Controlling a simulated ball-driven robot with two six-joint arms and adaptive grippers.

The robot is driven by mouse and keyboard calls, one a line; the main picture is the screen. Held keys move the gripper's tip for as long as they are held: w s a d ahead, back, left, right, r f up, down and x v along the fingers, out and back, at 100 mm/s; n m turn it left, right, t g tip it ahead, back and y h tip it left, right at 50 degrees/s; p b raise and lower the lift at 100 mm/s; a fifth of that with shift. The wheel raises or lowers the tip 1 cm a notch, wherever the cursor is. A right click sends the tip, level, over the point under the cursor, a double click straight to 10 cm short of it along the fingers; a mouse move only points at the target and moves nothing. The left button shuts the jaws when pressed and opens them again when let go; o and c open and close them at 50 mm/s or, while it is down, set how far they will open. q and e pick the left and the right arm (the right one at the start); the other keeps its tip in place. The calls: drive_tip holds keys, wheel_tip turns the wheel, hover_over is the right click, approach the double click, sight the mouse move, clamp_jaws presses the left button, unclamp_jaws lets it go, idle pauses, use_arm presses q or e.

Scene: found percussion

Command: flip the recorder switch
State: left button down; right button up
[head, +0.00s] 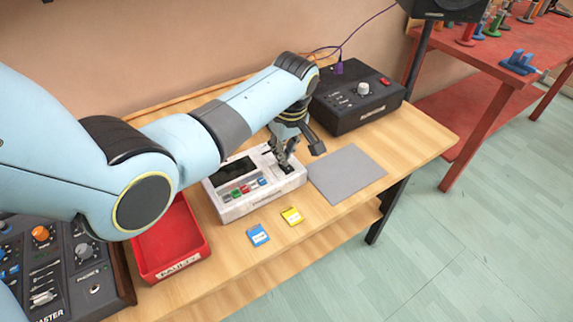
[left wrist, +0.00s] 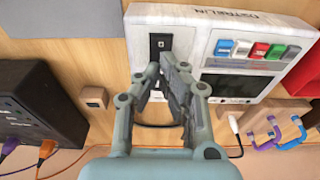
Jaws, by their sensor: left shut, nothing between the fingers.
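The white recorder (head: 240,205) lies on the wooden bench, with a dark window and a row of coloured buttons. It also shows in the left wrist view (left wrist: 195,22). Its switch (left wrist: 158,45) sits on a black plate at the end of the recorder away from the buttons. My left gripper (head: 284,160) is shut and empty, with its fingertips down over the switch end of the recorder. In the left wrist view the fingertips (left wrist: 172,62) are right beside the black plate and hide part of it. I cannot tell whether they touch the switch. My right gripper is out of view.
A black box (head: 355,103) with a knob stands behind, right of my gripper. A grey mat (head: 347,174) lies right of the recorder. A red tray (head: 167,242) is to its left. Blue (head: 257,235) and yellow (head: 291,216) cartridges lie in front. A mixer (head: 62,262) fills the lower left.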

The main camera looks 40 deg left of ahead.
use_arm(q)
drive_tip(key=shift+f+b, duration=0.45)
drive_tip(key=shift+f, duration=0.25)
idle(0.3)
drive_tip(key=shift+s, duration=0.1)
wheel_tip(320, 180, up, 7)
drive_tip(key=p, duration=0.8)
idle(0.4)
